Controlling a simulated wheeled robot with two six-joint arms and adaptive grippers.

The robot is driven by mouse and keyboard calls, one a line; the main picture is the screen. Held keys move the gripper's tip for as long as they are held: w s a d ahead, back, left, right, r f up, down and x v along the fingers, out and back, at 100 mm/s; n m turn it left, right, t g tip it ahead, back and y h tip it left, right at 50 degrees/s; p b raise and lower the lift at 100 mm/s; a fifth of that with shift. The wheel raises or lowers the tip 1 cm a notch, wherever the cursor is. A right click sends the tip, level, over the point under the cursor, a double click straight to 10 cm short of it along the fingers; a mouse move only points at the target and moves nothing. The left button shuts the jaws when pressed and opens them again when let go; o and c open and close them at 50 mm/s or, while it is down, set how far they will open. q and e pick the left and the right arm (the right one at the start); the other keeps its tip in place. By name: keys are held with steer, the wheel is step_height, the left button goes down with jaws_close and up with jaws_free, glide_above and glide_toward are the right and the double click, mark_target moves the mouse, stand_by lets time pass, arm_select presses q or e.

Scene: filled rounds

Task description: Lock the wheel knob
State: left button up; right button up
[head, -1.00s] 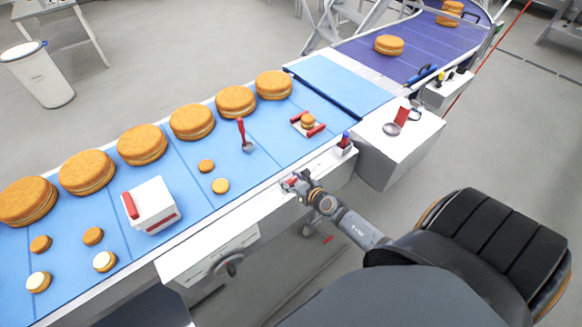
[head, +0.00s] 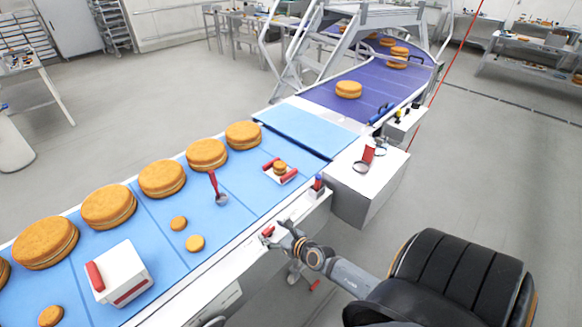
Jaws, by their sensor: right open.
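My right gripper (head: 274,238) is open at the near side rail of the blue conveyor. A small red part (head: 267,230) shows right at its fingertips; I cannot tell whether they touch it or whether it is a knob. A grey rounded part (head: 215,322), possibly the wheel knob, is cut off by the bottom edge below the near rail, left of my right gripper and apart from it. Its setting cannot be read. Under the conveyor, a wheel-like part (head: 295,272) and a red tab (head: 313,286) show partly behind my arm. My left gripper is not in view.
The blue conveyor (head: 240,172) carries large round cakes (head: 206,154), small rounds (head: 194,243), a red-handled spoon (head: 214,188) and a white box (head: 120,274). A white cabinet (head: 368,190) stands right of my right gripper. The floor (head: 480,180) at right is clear.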

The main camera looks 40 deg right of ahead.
steer(key=s, duration=1.2)
steer(key=shift+s+d, duration=0.15)
steer(key=shift+d, duration=0.25)
steer(key=s+d+f+m+g+h+b, duration=0.2)
steer(key=s+d+f+m, duration=0.15)
steer(key=f+m, duration=0.45)
steer(key=s+d+f+m+g+h+b, duration=0.15)
steer(key=s+f+m, duration=0.3)
steer(key=f, duration=0.55)
steer(key=s+d+f+m+g+h+b, duration=0.1)
steer(key=s+d+f+m+g+b, duration=0.15)
steer(key=f+m, duration=0.55)
steer(key=s+a+f+m+g+y+b, duration=0.1)
steer(key=s+a+f+m+g, duration=0.2)
steer(key=s+a+f+m, duration=0.3)
steer(key=s+a+f+m+g+y+b, duration=0.1)
steer(key=s+a+f+m+g, duration=0.2)
steer(key=s+a+f+m, duration=0.3)
steer(key=s+f+m, duration=0.4)
steer(key=shift+s+a+f+y+b, duration=0.2)
steer(key=shift+a+f+y+b, duration=0.1)
steer(key=shift+y+b, duration=0.1)
